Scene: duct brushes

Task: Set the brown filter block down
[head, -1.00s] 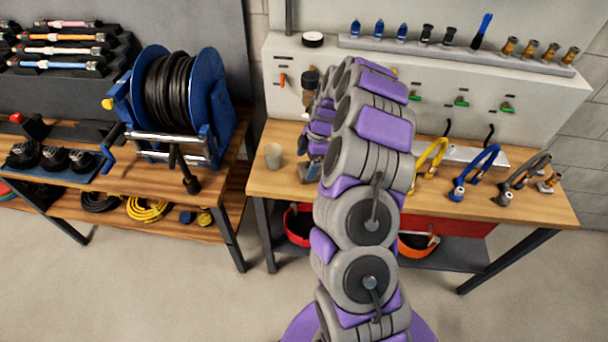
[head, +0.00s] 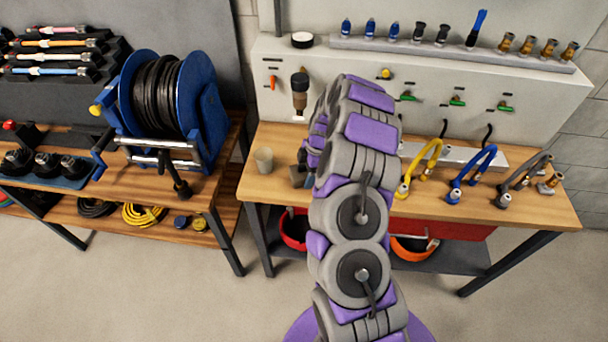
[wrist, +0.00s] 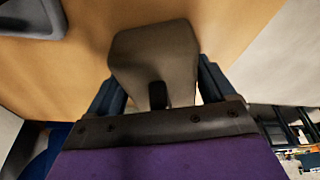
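In the wrist view the brown filter block (wrist: 152,50), a grey-brown block with rounded corners, sits between the two dark blue fingers of my gripper (wrist: 158,84). The fingers press against its two sides, so my gripper looks shut on it. Wooden bench top shows behind the block; whether the block touches it I cannot tell. In the head view my arm reaches over the wooden workbench (head: 540,205). My gripper (head: 300,174) is mostly hidden behind the arm there, near the bench's left end, and the block cannot be made out clearly.
A beige cup (head: 263,160) stands just left of my gripper. Yellow (head: 428,155), blue (head: 480,170) and grey (head: 528,178) bent hoses stand to the right. A panel (head: 420,90) with valves rises behind. A hose reel (head: 170,105) stands on the left bench.

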